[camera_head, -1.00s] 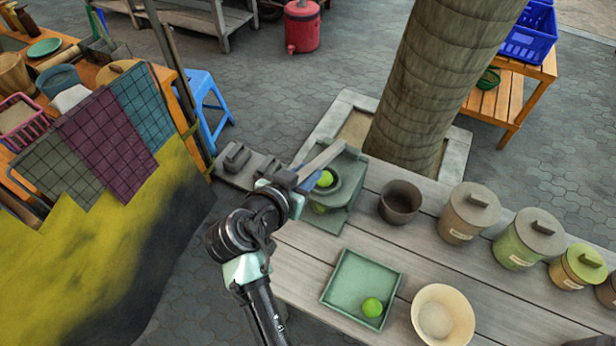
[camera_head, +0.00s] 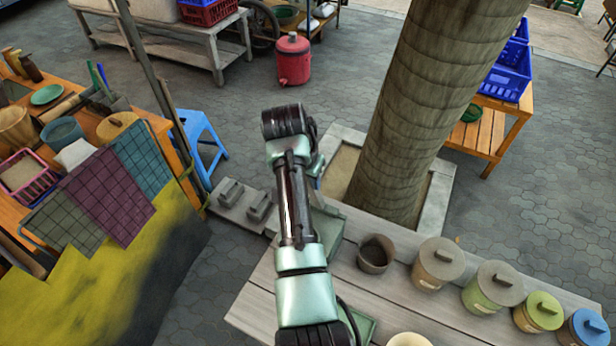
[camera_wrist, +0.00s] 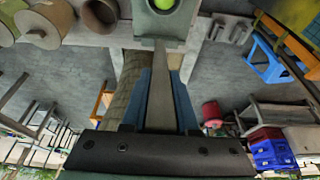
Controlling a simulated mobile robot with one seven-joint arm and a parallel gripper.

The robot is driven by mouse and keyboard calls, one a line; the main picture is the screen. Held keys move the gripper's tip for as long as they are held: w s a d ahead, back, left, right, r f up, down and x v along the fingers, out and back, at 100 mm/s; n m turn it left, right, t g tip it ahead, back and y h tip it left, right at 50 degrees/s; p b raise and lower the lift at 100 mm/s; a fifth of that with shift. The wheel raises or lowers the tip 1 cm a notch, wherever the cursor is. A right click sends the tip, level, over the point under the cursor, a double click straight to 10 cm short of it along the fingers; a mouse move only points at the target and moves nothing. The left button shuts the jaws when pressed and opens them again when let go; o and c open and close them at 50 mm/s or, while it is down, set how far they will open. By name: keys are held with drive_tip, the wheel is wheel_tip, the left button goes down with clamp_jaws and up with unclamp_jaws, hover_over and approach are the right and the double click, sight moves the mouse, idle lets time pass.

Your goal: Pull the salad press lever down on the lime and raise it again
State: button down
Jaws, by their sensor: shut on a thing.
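The lime (camera_wrist: 163,4) shows at the top edge of the wrist view, in the round cup of the green press (camera_wrist: 141,20). The grey lever (camera_wrist: 160,95) runs from the press back between my blue fingers. My gripper (camera_wrist: 161,80) is shut on the lever. In the head view my arm covers the lime, the lever and the gripper. Only part of the green press (camera_head: 329,226) shows beside the arm there. How high the lever stands is hard to tell.
A dark pot (camera_head: 376,253) and several lidded jars (camera_head: 438,262) stand to the right on the plank table (camera_head: 395,292). A tree trunk (camera_head: 425,110) rises behind. A green tray (camera_head: 363,325) is mostly hidden by my arm. A pale bowl (camera_head: 408,340) sits at the bottom edge.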

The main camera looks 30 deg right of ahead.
drive_tip(key=shift+w+d+r, duration=0.35)
drive_tip(key=shift+d, duration=0.05)
drive_tip(key=c, duration=1.1)
unclamp_jaws()
drive_tip(key=o, duration=0.4)
drive_tip(key=shift+d+f+y, duration=0.1)
drive_tip(key=shift+f+y, duration=0.05)
drive_tip(key=shift+y, duration=0.15)
drive_tip(key=b+v, duration=0.1)
drive_tip(key=v, duration=1.2)
drive_tip(key=shift+w, duration=0.15)
